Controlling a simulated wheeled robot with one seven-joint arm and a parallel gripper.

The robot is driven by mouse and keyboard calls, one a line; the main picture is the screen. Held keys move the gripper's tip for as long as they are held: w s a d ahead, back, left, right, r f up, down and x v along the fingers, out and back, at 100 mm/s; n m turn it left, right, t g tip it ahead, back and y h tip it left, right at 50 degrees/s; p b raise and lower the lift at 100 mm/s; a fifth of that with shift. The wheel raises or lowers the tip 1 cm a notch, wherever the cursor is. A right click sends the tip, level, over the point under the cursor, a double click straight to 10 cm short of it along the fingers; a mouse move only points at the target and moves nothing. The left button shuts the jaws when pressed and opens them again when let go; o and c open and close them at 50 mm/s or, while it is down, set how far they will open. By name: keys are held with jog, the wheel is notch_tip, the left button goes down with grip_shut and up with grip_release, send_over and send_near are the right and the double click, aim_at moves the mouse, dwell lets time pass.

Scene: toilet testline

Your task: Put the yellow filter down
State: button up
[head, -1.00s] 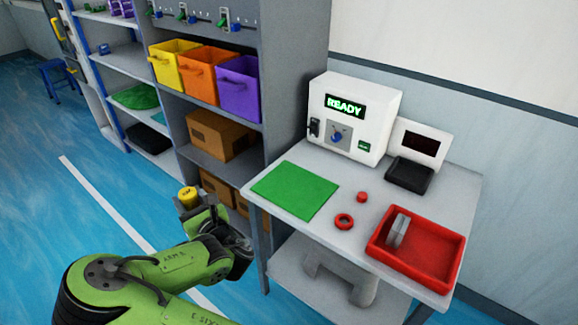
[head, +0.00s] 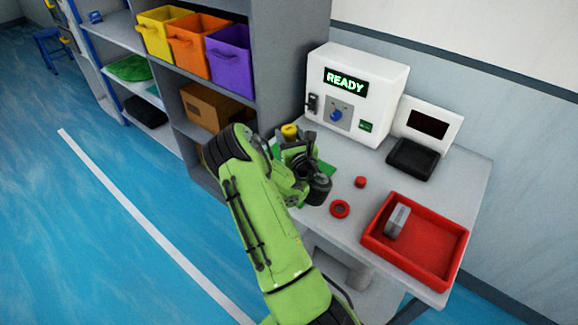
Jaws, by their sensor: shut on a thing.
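The yellow filter (head: 289,130) is a small yellow cylinder at the end of my arm in the head view. My gripper (head: 287,139) is shut on it, over or near the back left part of the table. Most of the fingers are hidden behind my wrist. The green mat (head: 327,170) on the table (head: 447,172) is largely covered by my arm. I cannot tell how high the filter is above the mat.
A white machine reading READY (head: 355,95) stands close behind my gripper. A red ring (head: 340,209), a small red cap (head: 361,182), a red tray (head: 428,250) with a grey block (head: 398,220), and a black scale-like device (head: 411,158) are to the right. Shelves with bins (head: 192,55) stand left.

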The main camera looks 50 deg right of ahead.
notch_tip(320, 180, down, 8)
jog(key=b, duration=0.2)
jog(key=shift+f+b, duration=0.15)
jog(key=shift+b, duration=0.25)
jog(key=shift+f, duration=0.15)
jog(key=o, duration=1.2)
jog(key=shift+c, duration=0.2)
